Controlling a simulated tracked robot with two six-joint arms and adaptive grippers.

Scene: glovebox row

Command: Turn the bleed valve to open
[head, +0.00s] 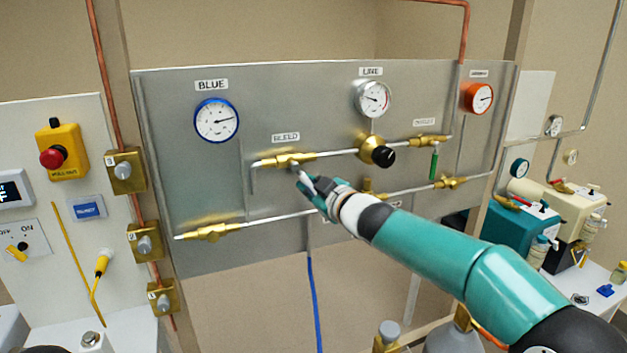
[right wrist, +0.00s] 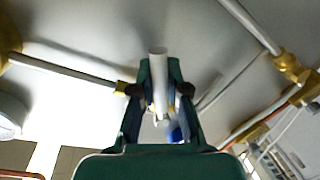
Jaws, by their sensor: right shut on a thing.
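The bleed valve (head: 293,160) is a brass fitting on the upper pipe, under the BLEED label (head: 285,137) on the grey panel. My right gripper (head: 308,180) is just below it, reaching in from the lower right. In the right wrist view my right gripper (right wrist: 160,80) is shut on a pale, rod-like handle (right wrist: 158,54), whose end sticks out between the fingertips. In the head view the gripper hides most of this handle, so its exact angle is hard to tell. My left gripper is out of view.
A black knob (head: 383,156) sits right of the valve, and a green lever (head: 434,163) hangs further right. A blue gauge (head: 216,120) is at upper left. A lower pipe (head: 275,217) and a blue hose (head: 313,290) run below.

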